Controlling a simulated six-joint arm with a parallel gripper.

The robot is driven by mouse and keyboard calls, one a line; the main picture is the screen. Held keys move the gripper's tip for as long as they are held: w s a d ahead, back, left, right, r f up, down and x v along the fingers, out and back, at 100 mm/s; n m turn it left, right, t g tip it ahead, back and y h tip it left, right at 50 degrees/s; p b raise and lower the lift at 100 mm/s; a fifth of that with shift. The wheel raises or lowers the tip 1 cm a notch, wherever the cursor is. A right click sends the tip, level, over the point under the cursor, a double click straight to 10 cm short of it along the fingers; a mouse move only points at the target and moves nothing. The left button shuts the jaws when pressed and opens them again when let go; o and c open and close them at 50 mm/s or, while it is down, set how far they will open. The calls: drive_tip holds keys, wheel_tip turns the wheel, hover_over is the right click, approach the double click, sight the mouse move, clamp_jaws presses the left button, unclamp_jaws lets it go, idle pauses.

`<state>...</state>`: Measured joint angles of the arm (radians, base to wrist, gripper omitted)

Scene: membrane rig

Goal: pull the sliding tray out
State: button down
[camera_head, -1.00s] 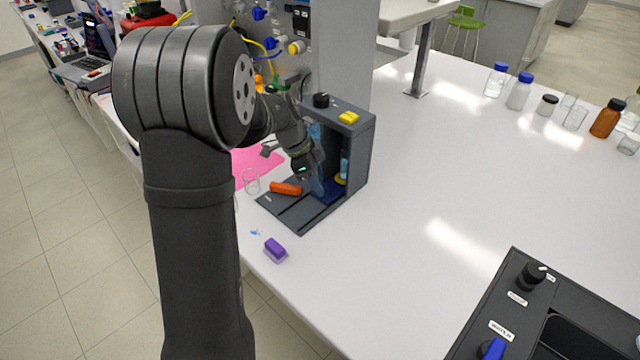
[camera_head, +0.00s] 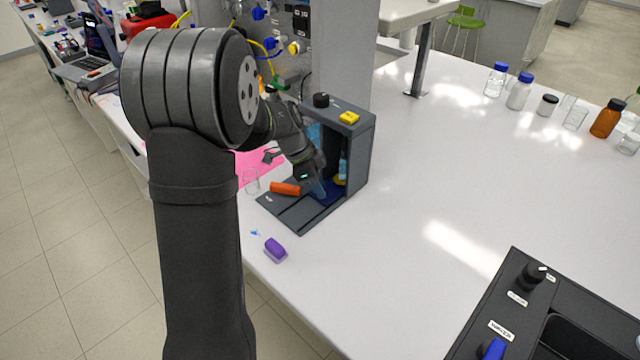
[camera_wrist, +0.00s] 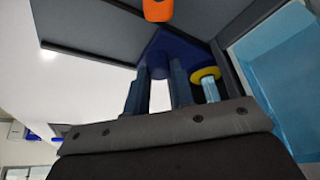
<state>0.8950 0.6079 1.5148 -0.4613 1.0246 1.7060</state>
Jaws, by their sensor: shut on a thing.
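The membrane rig (camera_head: 362,150) is a dark grey open-fronted housing on the white bench, with a grey base plate reaching out in front. The dark blue sliding tray (camera_head: 330,195) sits low at the mouth of the housing, and its blue surface shows in the wrist view (camera_wrist: 182,47). My gripper (camera_head: 319,188) points down at the tray, with its fingers (camera_wrist: 162,72) against the blue part and shut on it. The exact contact is partly hidden by the fingers. A yellow-rimmed piece (camera_wrist: 206,74) is beside the fingers.
An orange handle-like piece (camera_head: 285,188) lies on the base plate. A glass beaker (camera_head: 251,181) and pink sheet (camera_head: 262,162) are left of the rig. A purple block (camera_head: 275,248) is near the bench edge.

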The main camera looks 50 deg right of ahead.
drive_tip(key=a, duration=1.1)
drive_tip(key=c, duration=1.3)
unclamp_jaws()
drive_tip(key=shift+a, duration=0.1)
drive_tip(key=shift+o, duration=0.5)
drive_tip(key=shift+r, duration=0.1)
drive_tip(key=shift+w+r, duration=0.15)
drive_tip(key=shift+r, duration=0.15)
drive_tip(key=v, duration=1.6)
drive_tip(key=shift+r, duration=0.3)
drive_tip(key=shift+f, duration=0.1)
